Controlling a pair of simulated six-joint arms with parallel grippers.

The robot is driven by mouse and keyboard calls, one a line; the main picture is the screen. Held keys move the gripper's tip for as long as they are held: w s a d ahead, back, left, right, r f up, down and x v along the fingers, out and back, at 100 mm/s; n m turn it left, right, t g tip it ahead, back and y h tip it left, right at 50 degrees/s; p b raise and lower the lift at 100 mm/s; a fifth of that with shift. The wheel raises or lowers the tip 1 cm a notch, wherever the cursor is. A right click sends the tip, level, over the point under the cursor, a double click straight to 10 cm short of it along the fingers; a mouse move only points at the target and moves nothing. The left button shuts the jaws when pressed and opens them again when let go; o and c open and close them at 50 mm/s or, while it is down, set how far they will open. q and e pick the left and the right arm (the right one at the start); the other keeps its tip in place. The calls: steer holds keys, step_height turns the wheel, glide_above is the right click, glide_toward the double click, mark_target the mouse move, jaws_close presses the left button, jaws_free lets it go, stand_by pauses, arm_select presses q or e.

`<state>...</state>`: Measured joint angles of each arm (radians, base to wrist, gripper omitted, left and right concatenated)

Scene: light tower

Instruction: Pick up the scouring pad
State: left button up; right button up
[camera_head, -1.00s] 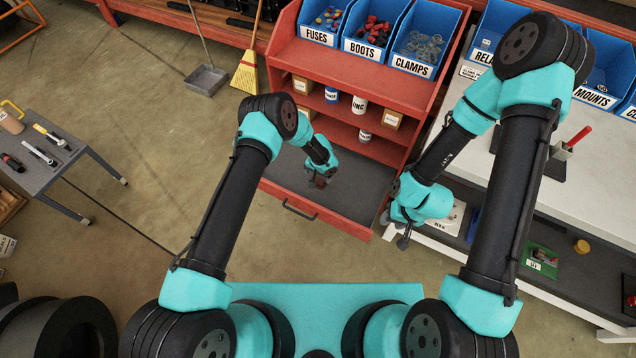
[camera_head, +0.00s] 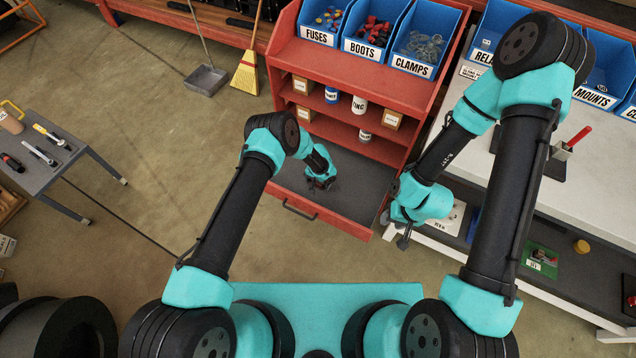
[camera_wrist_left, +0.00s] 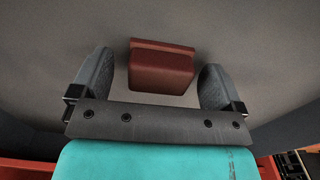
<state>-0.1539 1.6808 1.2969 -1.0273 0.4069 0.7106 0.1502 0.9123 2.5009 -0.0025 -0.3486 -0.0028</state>
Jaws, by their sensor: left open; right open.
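The scouring pad (camera_wrist_left: 161,68) is a dark red-brown block lying on the grey floor of the open red drawer (camera_head: 349,215). In the left wrist view it sits between and slightly beyond my left gripper's two open fingers, with a gap on each side. In the head view my left gripper (camera_head: 322,184) is down in the drawer, and the pad is mostly hidden there by the gripper. My right gripper (camera_head: 403,241) is open and empty, to the right of the drawer beside the white workbench.
The red shelf unit (camera_head: 345,68) stands behind the drawer, with small boxes and cans on its shelves and blue bins on top. The white workbench (camera_head: 590,190) is at the right. A grey side table (camera_head: 50,160) with tools is far left. The drawer floor beside the pad is bare.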

stand_by(0.4)
arm_select(q)
steer(key=c, duration=1)
step_height(320, 180, up, 10)
stand_by(0.4)
stand_by(0.3)
